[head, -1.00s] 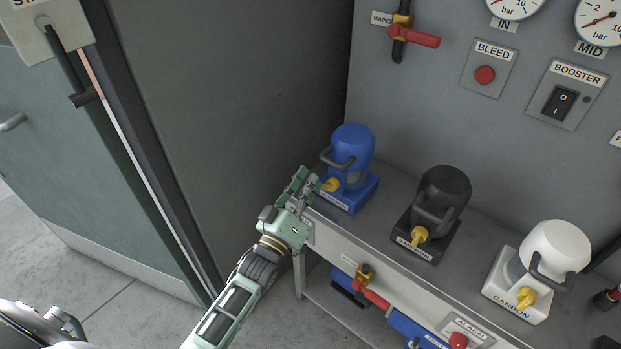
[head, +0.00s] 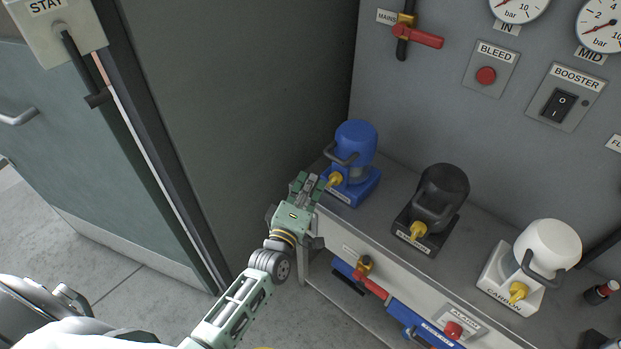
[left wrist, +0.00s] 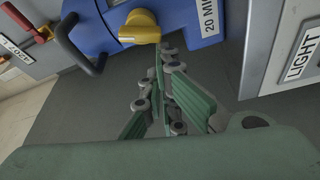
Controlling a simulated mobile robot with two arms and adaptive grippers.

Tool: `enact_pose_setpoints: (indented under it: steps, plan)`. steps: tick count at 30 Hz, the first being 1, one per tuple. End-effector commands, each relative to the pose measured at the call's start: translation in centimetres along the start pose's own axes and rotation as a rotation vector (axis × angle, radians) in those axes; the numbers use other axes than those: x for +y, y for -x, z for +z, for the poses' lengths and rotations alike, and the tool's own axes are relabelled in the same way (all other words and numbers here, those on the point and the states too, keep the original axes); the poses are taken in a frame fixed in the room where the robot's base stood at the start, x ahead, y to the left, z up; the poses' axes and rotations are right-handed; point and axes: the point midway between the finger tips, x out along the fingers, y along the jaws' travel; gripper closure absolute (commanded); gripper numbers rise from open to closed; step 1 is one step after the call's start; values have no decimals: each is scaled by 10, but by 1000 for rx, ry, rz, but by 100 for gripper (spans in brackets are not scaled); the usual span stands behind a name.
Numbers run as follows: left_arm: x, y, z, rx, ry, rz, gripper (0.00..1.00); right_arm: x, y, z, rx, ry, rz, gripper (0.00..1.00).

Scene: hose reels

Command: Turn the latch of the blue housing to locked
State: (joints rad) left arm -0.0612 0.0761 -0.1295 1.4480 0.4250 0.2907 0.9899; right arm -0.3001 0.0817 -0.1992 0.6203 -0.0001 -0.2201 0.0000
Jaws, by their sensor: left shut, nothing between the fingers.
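The blue housing (head: 356,150) stands on its blue base at the left end of the grey bench, with a dark handle on its side. Its yellow latch (head: 335,180) sits low on the front. In the left wrist view the latch (left wrist: 139,27) is at the top, beside a label on the blue base (left wrist: 185,20). My left gripper (head: 311,184) is shut and empty, its fingertips close to the latch's left side. I cannot tell whether they touch it. My right gripper is not in view.
A black housing (head: 443,190) and a white housing (head: 547,250) stand to the right on the bench. A red-handled valve (head: 372,286) and blue pipe are below the bench front. A dark green wall panel (head: 235,110) rises left of the gripper.

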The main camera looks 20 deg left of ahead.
Motion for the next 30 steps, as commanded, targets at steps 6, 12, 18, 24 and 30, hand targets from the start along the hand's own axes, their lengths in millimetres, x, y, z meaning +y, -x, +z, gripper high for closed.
enact_pose_setpoints:
  steps: [6,12,18,24,30]
  plan:
    - [-4,1,2,-1,107,-38,100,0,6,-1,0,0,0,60]
    - [-6,1,4,-1,177,-63,100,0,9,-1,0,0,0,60]
    - [-8,2,4,-1,224,-79,100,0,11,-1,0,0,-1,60]
    - [-10,2,5,-1,253,-89,100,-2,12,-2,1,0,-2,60]
    - [-10,2,5,0,260,-92,100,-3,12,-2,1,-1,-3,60]
